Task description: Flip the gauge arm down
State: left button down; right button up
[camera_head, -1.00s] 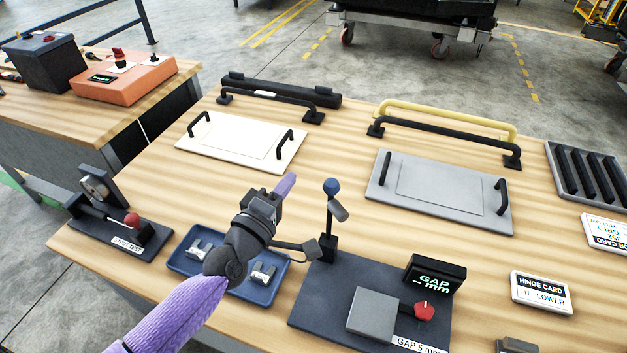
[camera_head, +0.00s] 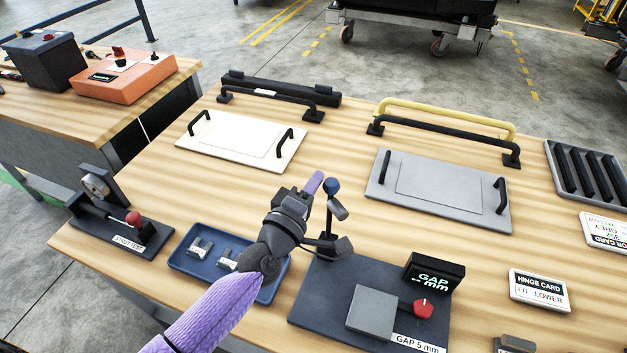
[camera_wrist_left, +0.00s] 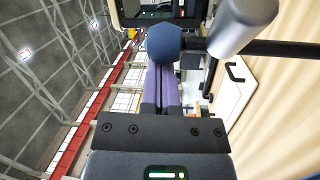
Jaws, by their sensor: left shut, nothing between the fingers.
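The gauge arm stands raised on a black post at the back left of the dark gap gauge plate (camera_head: 320,300). It has a blue knob (camera_head: 332,187) on top and a short grey cylinder (camera_head: 339,210) just below. My left gripper (camera_head: 315,182) is shut and empty, its purple fingertips just left of the knob at about knob height. In the wrist view the blue knob (camera_wrist_left: 165,43) sits right at the tips of the closed fingers (camera_wrist_left: 160,88); contact cannot be told. The grey cylinder (camera_wrist_left: 245,22) is to their right. My right gripper is not in view.
The gauge plate carries a grey block (camera_head: 372,314), a red knob (camera_head: 423,308) and a display (camera_head: 436,271) reading GAP. A blue tray (camera_head: 188,262) lies under my left arm. White (camera_head: 225,153) and grey (camera_head: 400,208) handled panels lie behind.

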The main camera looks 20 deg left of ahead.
pick_arm(q)
jog(key=shift+s+d+f+m+t+h+b, duration=0.1)
jog(key=shift+s+d+m+t+h+b, duration=0.2)
jog(key=shift+s+d+m+t+b, duration=0.5)
jog(key=s+d+f+m+h+b, duration=0.7)
jog(key=s+d+f+m+b, duration=0.1)
jog(key=m, duration=0.6)
jog(key=s+d+b, duration=0.1)
jog(key=d, duration=0.1)
jog(key=shift+d+h, duration=0.3)
jog(key=shift+d, duration=0.05)
jog(key=shift+f, duration=0.15)
